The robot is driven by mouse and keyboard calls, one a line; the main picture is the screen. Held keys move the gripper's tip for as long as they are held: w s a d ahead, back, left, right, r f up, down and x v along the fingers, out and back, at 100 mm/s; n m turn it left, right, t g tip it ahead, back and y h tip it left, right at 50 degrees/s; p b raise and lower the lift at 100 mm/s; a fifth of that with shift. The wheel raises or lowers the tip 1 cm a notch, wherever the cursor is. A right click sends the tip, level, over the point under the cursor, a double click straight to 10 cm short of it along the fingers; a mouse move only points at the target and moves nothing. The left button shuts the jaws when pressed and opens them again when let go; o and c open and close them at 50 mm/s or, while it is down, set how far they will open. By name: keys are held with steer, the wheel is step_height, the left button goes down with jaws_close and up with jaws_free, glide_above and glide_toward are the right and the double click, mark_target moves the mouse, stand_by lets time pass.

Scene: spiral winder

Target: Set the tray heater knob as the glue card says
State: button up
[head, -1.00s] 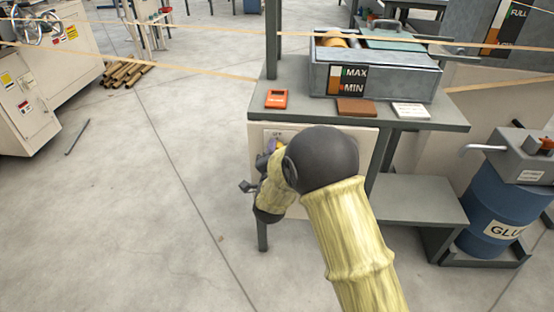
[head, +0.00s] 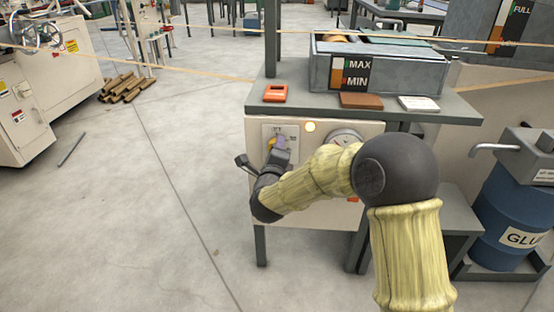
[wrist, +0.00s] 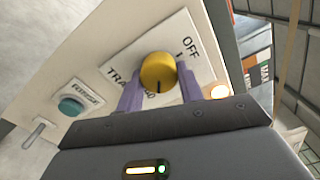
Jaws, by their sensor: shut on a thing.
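The yellow tray heater knob (wrist: 158,70) sits on a white plate with "OFF" and other, partly covered lettering. A dark mark on the knob points toward the lower edge of the wrist view. My gripper (wrist: 160,90) has its purple fingers on either side of the knob and is shut on it.
A lit lamp (head: 310,127) and a round gauge (head: 345,136) are right of the knob. A teal button (wrist: 71,106) and a toggle lever (wrist: 38,130) are on the panel. The glue tray (head: 410,82), an orange device (head: 275,93) and a brown block (head: 360,100) stand above.

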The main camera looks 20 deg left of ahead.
steer(key=shift+d+f+m+b, duration=0.1)
steer(key=shift+f+m+b, duration=0.1)
steer(key=shift+m+b, duration=0.55)
steer(key=shift+f+m+b, duration=0.15)
steer(key=shift+m+b, duration=0.35)
steer(key=shift+m, duration=0.35)
steer(key=o, duration=1)
steer(key=shift+r, duration=0.2)
steer(key=shift+s, duration=0.1)
steer(key=p+v, duration=0.4)
steer(key=v, duration=1.3)
